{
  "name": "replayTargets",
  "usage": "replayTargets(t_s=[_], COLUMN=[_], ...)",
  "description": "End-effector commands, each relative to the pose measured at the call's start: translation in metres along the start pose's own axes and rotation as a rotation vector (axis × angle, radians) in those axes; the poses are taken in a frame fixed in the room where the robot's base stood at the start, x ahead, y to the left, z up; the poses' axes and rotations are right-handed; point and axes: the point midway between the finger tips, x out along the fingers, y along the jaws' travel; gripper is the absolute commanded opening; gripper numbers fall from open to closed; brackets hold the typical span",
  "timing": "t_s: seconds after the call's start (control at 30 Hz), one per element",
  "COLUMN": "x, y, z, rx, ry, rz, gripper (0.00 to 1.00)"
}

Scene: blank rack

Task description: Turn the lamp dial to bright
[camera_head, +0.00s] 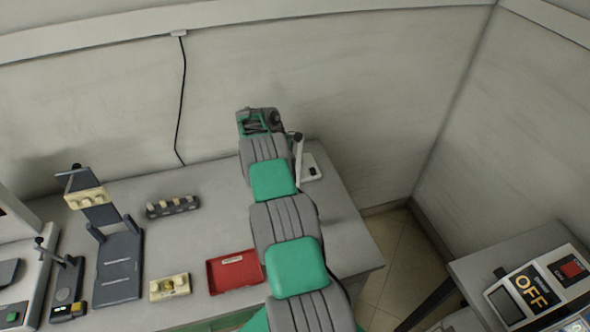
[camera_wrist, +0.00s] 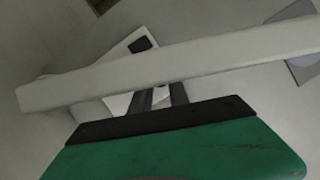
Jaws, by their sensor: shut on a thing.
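The lamp (camera_head: 311,168) stands on the right part of the bench, partly hidden by my arm in the head view. It has a pale base and a pale post with a dark top. In the wrist view, its long pale arm (camera_wrist: 220,57) crosses in front of my gripper (camera_wrist: 161,95). The pale base (camera_wrist: 118,103) shows below and behind that arm. My gripper's two dark fingers are shut on a small pale part at the base, which looks like the lamp dial; the lamp arm hides part of it. The dial's marks cannot be read.
A red tray (camera_head: 236,284), a cream block (camera_head: 170,287), a dark strip with several knobs (camera_head: 172,206) and a dark stand (camera_head: 118,268) occupy the bench left of my arm. A panel with an OFF sign (camera_head: 532,291) stands at lower right. A wall is behind.

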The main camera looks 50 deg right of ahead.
Motion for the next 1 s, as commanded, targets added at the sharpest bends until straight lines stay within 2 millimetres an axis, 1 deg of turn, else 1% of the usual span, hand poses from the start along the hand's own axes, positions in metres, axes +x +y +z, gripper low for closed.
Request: replayTargets(t_s=[0.03, 0.1, 0.13, 0.47, 0.8, 1.0], x=[-0.0001, -0.0001, -0.0001, -0.0006, -0.0011, -0.0002], y=[0.0, 0.0, 0.0, 0.0001, -0.0025, -0.0021], z=[0.0, 0.0, 0.0, 0.0004, 0.0013, 0.0005], rx=[0.0, 0.0, 0.0, -0.013, -0.233, -0.255], ry=[0.0, 0.0, 0.0, -0.001, 0.0, 0.0], rz=[0.0, 0.0, 0.0, 0.005, 0.096, 0.107], gripper=[0.06, 0.01, 0.0, 0.0, 0.0, 0.0])
